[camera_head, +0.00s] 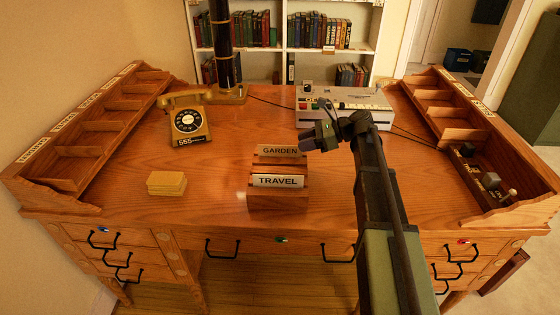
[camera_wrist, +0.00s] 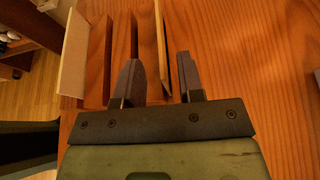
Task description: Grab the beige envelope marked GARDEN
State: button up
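The beige envelope marked GARDEN (camera_head: 280,150) stands upright in the rear slot of a wooden holder (camera_head: 278,203) near the desk's front middle. In the wrist view the GARDEN envelope (camera_wrist: 160,42) is seen nearly edge-on as a thin pale strip. My gripper (camera_head: 315,139) is at the right end of this envelope. In the wrist view my gripper (camera_wrist: 158,58) is open, with one finger on each side of the strip and gaps showing. Whether the fingertips overlap it in depth is hard to tell. A white envelope marked TRAVEL (camera_head: 278,181) stands in the front slot.
A rotary phone (camera_head: 188,120) and a stack of yellowish cards (camera_head: 166,183) lie to the left. A grey machine with buttons (camera_head: 345,106) stands behind my gripper. A black-and-gold column (camera_head: 222,50) rises at the back. Slotted racks line both sides.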

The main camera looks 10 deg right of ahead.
aim_at(290, 147)
jog(key=b+x, duration=0.2)
jog(key=x, duration=0.2)
jog(key=shift+a+f, duration=0.15)
jog(key=shift+f, duration=0.15)
jog(key=shift+a, duration=0.35)
grip_shut()
